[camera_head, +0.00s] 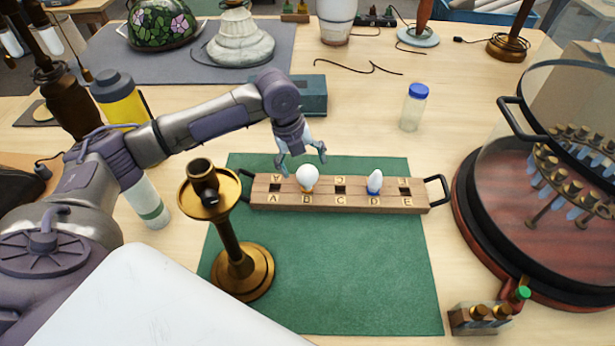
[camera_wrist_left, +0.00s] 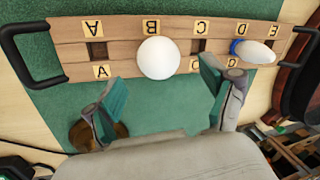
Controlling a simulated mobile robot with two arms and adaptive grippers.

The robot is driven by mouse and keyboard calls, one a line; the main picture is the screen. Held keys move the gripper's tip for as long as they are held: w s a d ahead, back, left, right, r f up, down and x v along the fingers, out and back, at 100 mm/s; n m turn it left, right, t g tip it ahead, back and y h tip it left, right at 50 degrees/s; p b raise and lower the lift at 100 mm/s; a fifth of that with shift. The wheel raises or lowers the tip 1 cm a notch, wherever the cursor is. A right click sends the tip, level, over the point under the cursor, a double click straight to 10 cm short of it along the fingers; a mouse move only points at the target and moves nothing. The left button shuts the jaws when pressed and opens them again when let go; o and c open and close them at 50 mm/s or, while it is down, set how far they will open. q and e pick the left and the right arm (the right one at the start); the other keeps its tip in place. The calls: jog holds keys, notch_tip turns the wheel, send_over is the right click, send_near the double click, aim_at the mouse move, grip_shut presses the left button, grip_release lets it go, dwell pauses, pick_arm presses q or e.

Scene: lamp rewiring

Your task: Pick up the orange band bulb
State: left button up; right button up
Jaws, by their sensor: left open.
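The orange band bulb (camera_head: 307,178) is a round white bulb with an orange band at its base, standing upright in slot B of the wooden rack (camera_head: 424,196). It also shows in the left wrist view (camera_wrist_left: 158,58), where its band is hidden. My left gripper (camera_head: 301,158) is open and empty, just behind and above this bulb in the head view. In the left wrist view its fingers (camera_wrist_left: 162,76) point toward the bulb, one on either side, without visible contact. My right gripper is not in view.
A pointed bulb with a blue band (camera_head: 374,182) stands in slot D. The rack lies on a green mat (camera_head: 345,270). A brass lamp stand (camera_head: 240,265) rises at the mat's front left. A domed glass case (camera_head: 560,180) stands at right, and a blue-capped bottle (camera_head: 413,108) stands behind.

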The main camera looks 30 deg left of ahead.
aim_at(305, 171)
pick_arm(q)
jog(key=shift+w+f+p, duration=0.1)
jog(key=shift+f+p, duration=0.3)
jog(key=shift+f, duration=0.25)
jog(key=p+x, duration=0.1)
jog(key=x, duration=0.2)
jog(key=shift+d+f, duration=0.2)
jog(key=shift+f, duration=0.4)
jog(key=c, duration=1.2)
